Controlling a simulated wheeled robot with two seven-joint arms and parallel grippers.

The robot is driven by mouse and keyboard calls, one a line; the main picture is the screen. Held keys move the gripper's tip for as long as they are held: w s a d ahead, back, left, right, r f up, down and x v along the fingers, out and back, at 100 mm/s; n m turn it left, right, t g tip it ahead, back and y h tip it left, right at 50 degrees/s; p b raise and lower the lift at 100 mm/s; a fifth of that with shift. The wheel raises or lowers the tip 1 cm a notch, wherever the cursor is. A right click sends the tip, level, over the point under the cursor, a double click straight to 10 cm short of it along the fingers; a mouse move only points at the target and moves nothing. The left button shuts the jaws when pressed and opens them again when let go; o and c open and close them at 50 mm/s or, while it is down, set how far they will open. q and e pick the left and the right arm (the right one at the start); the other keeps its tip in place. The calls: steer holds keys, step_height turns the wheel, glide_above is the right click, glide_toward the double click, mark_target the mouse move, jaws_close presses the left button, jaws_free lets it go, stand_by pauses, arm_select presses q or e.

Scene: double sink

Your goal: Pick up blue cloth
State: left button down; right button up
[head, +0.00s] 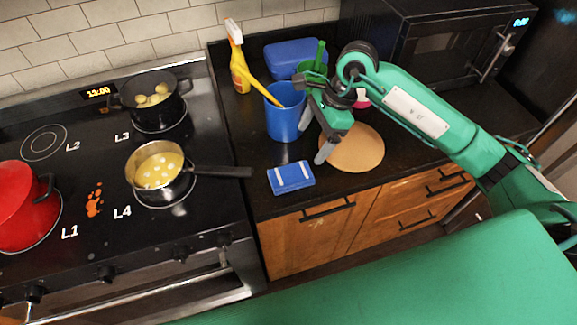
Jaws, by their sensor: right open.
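The blue cloth (291,178) lies folded flat on the dark counter near its front edge, with light stripes across it. My right gripper (314,137) is open and empty, pointing down above the counter, behind and a little right of the cloth and apart from it. Its fingers are in front of the round brown board and beside the blue cup. My left gripper is not in this view.
A blue cup (284,120) with a yellow utensil stands behind the cloth. A round brown board (360,150) lies to the right. A spray bottle (238,65) and blue box (294,55) stand behind. The stove with a saucepan (159,180) is left; its handle reaches toward the counter.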

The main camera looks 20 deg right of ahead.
steer(key=p, duration=0.2)
glide_above(292, 173)
steer(key=d, duration=0.3)
step_height(292, 173, down, 5)
steer(key=shift+a+f, duration=0.1)
steer(key=shift+f, duration=0.1)
steer(key=shift+w+a+f, duration=0.1)
steer(key=shift+f, duration=0.2)
steer(key=shift+p+x, duration=0.7)
steer(key=shift+x, duration=0.2)
steer(key=shift+p+x, duration=0.55)
steer(key=shift+x, duration=0.65)
steer(key=shift+a+f, duration=0.2)
steer(key=shift+f, duration=0.35)
steer(key=c, duration=1.1)
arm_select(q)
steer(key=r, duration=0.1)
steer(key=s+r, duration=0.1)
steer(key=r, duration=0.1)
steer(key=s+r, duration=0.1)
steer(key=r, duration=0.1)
arm_select(e)
steer(key=shift+o, duration=0.2)
steer(key=shift+r, duration=0.1)
